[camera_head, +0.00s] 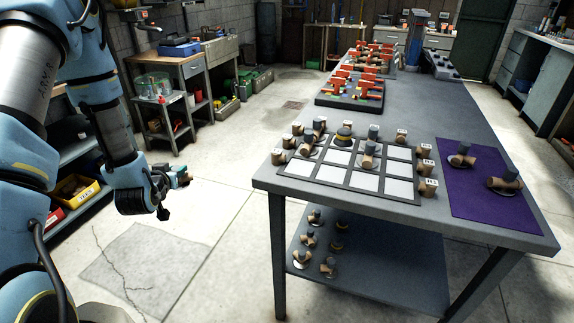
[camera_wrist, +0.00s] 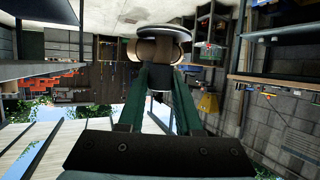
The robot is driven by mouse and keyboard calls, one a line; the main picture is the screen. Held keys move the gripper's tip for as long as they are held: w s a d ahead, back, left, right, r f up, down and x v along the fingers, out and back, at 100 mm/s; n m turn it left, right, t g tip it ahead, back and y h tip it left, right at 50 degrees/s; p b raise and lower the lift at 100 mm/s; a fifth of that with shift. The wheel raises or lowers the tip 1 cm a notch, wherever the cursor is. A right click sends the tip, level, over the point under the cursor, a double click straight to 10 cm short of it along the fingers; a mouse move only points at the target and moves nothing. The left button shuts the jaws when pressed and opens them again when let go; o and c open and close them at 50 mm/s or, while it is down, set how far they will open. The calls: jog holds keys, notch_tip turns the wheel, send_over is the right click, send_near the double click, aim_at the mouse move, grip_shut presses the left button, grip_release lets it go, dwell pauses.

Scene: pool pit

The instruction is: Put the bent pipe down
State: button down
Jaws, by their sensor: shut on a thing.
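My gripper (camera_head: 166,183) is left of the table, over the floor, and apart from the table. In the wrist view my gripper's two green fingers (camera_wrist: 160,72) are closed on the bent pipe (camera_wrist: 146,50), a tan and dark piece with a pale round flange at its top. In the head view only a small tan bit of the bent pipe (camera_head: 184,180) shows at the fingertips; the rest is hidden or too small to tell. The wrist view appears upside down.
A grey table (camera_head: 412,107) carries a white-squared grid board (camera_head: 293,167) with several pipe pieces and a purple mat (camera_head: 480,205) with two. A lower shelf (camera_head: 370,270) holds several more. Red-and-black trays (camera_head: 350,100) stand farther back. A wooden-topped cart (camera_head: 165,62) stands at left.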

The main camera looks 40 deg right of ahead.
jog(key=s+d+r+m+g+h+p, duration=0.1)
jog(key=s+d+r+m+g+h, duration=0.3)
jog(key=s+d+r, duration=0.7)
jog(key=s+d+r+m+g+h+p, duration=0.15)
jog(key=s+d+r+m+g, duration=0.5)
jog(key=s+d, duration=0.75)
jog(key=shift+n+t+h, duration=0.25)
jog(key=shift+t+h, duration=0.1)
jog(key=shift+w+d+f+p, duration=0.25)
jog(key=shift+w+d+f, duration=0.1)
jog(key=shift+f, duration=1.15)
jog(key=shift+w+d+f+p, duration=0.2)
jog(key=shift+w+f+p, duration=0.1)
jog(key=shift+f, duration=1.15)
jog(key=shift+w+d+f+p, duration=0.2)
jog(key=shift+w+d+f, duration=0.15)
jog(key=shift+f, duration=1.15)
jog(key=shift+a+f, duration=0.1)
jog(key=shift+f, duration=0.1)
jog(key=c, duration=0.6)
grip_release()
jog(key=shift+r, duration=0.15)
